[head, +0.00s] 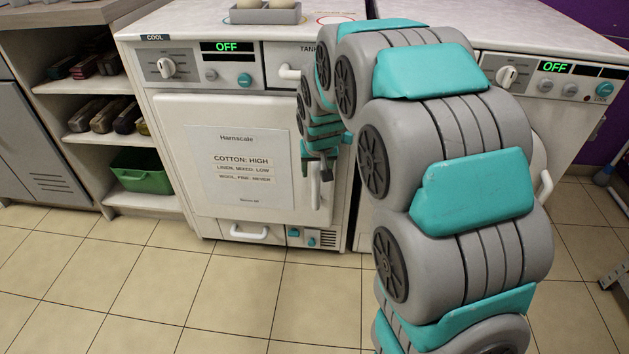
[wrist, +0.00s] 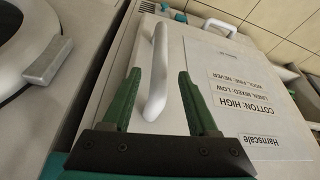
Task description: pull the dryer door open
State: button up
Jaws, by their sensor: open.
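The dryer (head: 205,52) is the left machine, with a green OFF display. Its flat white door (head: 172,150) looks shut and carries a paper notice, which also shows in the wrist view (wrist: 215,65). The door's upright white handle (head: 316,188) is on the right side, partly hidden by my arm in the head view. My gripper (head: 326,172) is at this handle. In the wrist view my gripper (wrist: 158,74) is open, with one green finger on each side of the handle (wrist: 157,92). I cannot tell whether either finger touches it.
A second machine (head: 572,92) stands to the right, with a rounded door and white handle (head: 545,187). Open shelves with a green bin (head: 140,172) stand to the left. A lower handle (head: 249,232) sits under the dryer door. The tiled floor in front is clear.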

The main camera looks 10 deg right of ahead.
aim_at(316, 176)
jog(key=x, duration=0.6)
jog(key=shift+f, duration=0.35)
jog(key=shift+c, duration=0.3)
grip_shut()
dwell(0.8)
